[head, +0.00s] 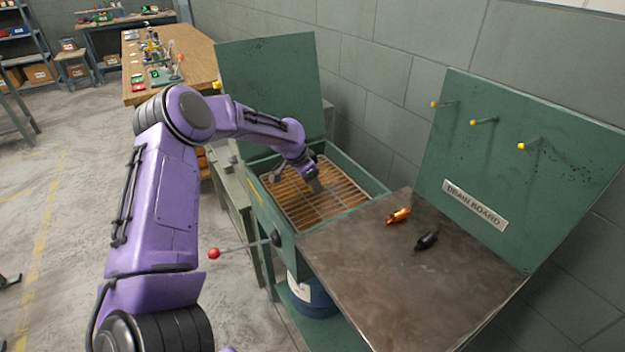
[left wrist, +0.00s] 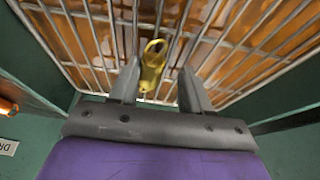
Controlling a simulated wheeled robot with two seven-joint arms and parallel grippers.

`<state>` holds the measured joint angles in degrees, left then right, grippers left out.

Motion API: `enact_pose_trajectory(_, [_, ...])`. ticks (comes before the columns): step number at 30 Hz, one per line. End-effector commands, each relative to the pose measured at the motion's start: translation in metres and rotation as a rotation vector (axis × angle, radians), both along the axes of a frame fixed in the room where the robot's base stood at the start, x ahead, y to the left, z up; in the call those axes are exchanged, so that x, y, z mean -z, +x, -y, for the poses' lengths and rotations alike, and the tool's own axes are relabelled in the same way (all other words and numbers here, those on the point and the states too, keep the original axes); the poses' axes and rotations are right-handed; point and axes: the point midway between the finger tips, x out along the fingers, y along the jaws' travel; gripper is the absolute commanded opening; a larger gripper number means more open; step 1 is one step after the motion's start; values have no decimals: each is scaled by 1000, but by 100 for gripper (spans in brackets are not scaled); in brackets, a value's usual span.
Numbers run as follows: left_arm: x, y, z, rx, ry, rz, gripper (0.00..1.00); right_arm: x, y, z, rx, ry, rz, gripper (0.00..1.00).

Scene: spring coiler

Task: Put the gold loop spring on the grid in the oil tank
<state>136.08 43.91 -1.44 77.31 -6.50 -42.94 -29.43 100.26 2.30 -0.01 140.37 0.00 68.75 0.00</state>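The gold loop spring (left wrist: 152,62) shows in the left wrist view, lying on or just above the wire grid (left wrist: 230,45). In the head view my left gripper (head: 315,186) reaches down into the green oil tank (head: 352,178), over the grid (head: 340,193) and the amber oil beneath. The gold spring cannot be made out in the head view. My right gripper is not in view.
The drain board (head: 400,280), right of the tank, holds a copper-coloured piece (head: 398,216) and a black piece (head: 427,240). The tank's lid (head: 270,85) stands open behind it. A lever with a red knob (head: 214,253) sticks out at the front. Yellow-tipped pegs (head: 484,121) project from the back panel.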

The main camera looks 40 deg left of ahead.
Motion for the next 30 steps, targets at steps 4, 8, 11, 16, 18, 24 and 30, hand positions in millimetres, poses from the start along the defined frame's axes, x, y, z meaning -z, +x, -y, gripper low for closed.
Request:
enact_pose_trajectory(4, [0,0,-1,-2,2,2,52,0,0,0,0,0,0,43])
enact_pose_trajectory(8, [-1,1,-1,-1,2,4,52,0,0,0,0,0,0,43])
enact_pose_trajectory(11, [-3,2,0,0,2,5,52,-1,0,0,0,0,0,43])
enact_pose_trajectory(16, [-25,0,-1,-1,2,11,52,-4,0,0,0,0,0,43])
enact_pose_trajectory(18, [-42,-6,-3,0,2,13,52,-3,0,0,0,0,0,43])
enact_pose_trajectory(24, [-92,-26,-9,0,3,12,52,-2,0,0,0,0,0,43])
enact_pose_trajectory(30, [-121,-38,-13,0,2,9,52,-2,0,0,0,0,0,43])
